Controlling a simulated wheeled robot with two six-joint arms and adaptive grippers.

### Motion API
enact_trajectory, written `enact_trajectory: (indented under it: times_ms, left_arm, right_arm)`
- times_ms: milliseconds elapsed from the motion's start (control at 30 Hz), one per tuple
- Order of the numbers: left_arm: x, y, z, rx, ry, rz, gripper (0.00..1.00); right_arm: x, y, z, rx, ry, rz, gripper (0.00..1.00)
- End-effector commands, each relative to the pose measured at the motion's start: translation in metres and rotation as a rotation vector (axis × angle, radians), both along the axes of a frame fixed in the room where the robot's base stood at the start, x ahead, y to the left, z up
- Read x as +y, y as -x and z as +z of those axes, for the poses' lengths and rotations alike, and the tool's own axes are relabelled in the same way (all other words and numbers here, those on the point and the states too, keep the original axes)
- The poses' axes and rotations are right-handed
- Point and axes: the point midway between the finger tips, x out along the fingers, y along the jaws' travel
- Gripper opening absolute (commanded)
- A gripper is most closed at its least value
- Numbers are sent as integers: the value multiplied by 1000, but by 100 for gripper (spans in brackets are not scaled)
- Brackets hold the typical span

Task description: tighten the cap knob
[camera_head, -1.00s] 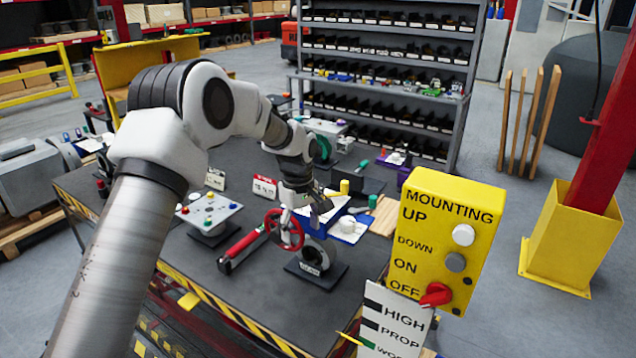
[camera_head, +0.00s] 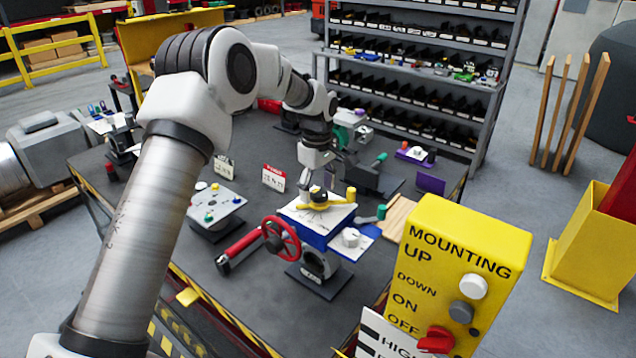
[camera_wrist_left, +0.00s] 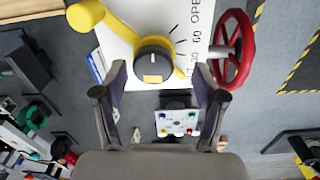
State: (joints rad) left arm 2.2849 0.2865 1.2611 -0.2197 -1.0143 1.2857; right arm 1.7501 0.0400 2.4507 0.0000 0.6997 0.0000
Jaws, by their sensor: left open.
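The valve actuator is a blue box (camera_head: 318,238) with a white scale plate (camera_head: 331,214) on top. A dark round knob with yellow marking (camera_head: 318,194) and a yellow pointer arm sits on this plate. It also shows in the left wrist view (camera_wrist_left: 153,63), where scale marks and "OPEN" lie beside it. A smaller white knob (camera_head: 351,237) sits at the actuator's front right. I cannot tell which knob is the cap knob. My left gripper (camera_head: 321,180) is open and empty above the dark knob. In the left wrist view the knob lies between and just beyond its fingertips (camera_wrist_left: 160,76).
A red handwheel (camera_head: 282,240) stands left of the actuator. A panel with coloured buttons (camera_head: 215,203) and a small red-topped sign (camera_head: 273,178) stand further left. A yellow switch box (camera_head: 456,265) rises at the front right. The dark table front is mostly clear.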

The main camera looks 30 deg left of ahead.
Motion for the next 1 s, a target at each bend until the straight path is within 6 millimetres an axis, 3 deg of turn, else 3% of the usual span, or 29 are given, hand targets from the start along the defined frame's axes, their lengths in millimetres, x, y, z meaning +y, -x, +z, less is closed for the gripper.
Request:
enact_trajectory:
  times_ms: [267, 433, 467, 1000]
  left_arm:
    - [0, 0, -6, -1, 0, 0, 71]
    - [0, 0, -6, 0, 0, -1, 14]
    - [0, 0, -6, 1, 0, -1, 11]
    - [0, 1, -9, 5, 1, -60, 11]
  right_arm:
    - [0, 0, 1, -1, 0, 0, 53]
    - [0, 0, 1, 0, 0, 0, 53]
    - [0, 0, 1, 0, 0, 0, 53]
    - [0, 0, 1, -1, 0, 0, 53]
